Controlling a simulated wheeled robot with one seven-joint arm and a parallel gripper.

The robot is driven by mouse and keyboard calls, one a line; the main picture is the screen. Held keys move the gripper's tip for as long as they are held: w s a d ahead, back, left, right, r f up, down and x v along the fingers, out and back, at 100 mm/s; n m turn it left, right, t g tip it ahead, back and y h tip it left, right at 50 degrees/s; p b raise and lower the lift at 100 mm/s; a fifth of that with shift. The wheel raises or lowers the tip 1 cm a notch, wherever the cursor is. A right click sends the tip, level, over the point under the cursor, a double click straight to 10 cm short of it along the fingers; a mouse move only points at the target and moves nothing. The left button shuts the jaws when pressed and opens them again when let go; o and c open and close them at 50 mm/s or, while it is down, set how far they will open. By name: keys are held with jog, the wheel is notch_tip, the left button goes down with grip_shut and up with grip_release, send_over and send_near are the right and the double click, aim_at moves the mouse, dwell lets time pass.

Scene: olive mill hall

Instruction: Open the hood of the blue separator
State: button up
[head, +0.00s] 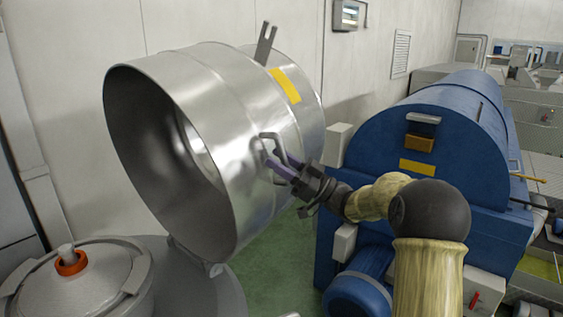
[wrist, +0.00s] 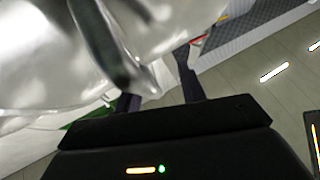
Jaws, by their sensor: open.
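The large steel hood (head: 215,130) is swung up and tilted on its side in the head view, its dark hollow underside facing left. Below it stands a grey separator body (head: 195,275) with a domed bowl (head: 85,280) and an orange ring (head: 71,263) exposed. My gripper (head: 272,160) is open at the bar handle (head: 284,143) on the hood's side. In the wrist view the handle (wrist: 112,45) runs down toward the space between the fingers (wrist: 158,88). Whether they touch it is unclear.
A blue machine (head: 430,155) stands close on the right, beside and behind my arm. A pale wall (head: 75,110) is behind the hood. A latch-like bracket (head: 265,45) sticks up from the hood. Green floor (head: 280,265) shows between the machines.

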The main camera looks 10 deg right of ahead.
jog(key=shift+a+r, duration=0.1)
jog(key=shift+a, duration=0.05)
dwell(0.5)
jog(key=b+v, duration=1)
jog(key=v, duration=0.7)
jog(key=shift+s+d, duration=0.1)
jog(key=shift+d, duration=0.1)
jog(key=shift+a, duration=0.1)
